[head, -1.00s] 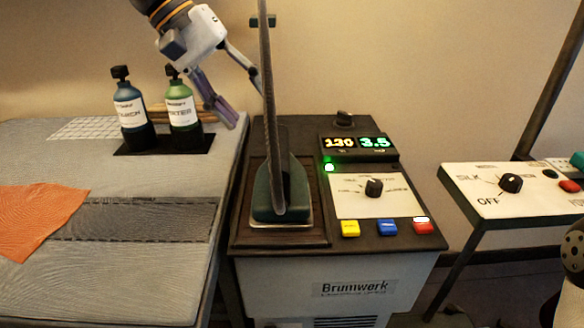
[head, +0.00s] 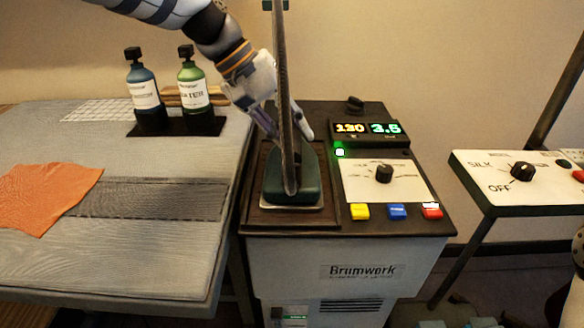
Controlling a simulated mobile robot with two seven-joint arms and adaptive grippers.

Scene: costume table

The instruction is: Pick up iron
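The dark green iron (head: 289,186) rests on a metal-rimmed plate on the left of the black station top. A tall, thin grey upright piece rises from it past the top of the head view; I cannot tell whether it is its handle, hose or body. My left gripper (head: 285,129) reaches down from the upper left. Its fingers are apart, one on each side of the upright piece, just above the green part. The upright piece hides some of the gripper, and contact cannot be told. My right gripper is not in view.
The station (head: 345,262) has lit displays, a dial and coloured buttons right of the iron. A blue bottle (head: 143,90) and a green bottle (head: 193,92) stand on the grey board, left of the arm. Orange cloth (head: 45,195) lies there. Another control panel (head: 500,188) is at right.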

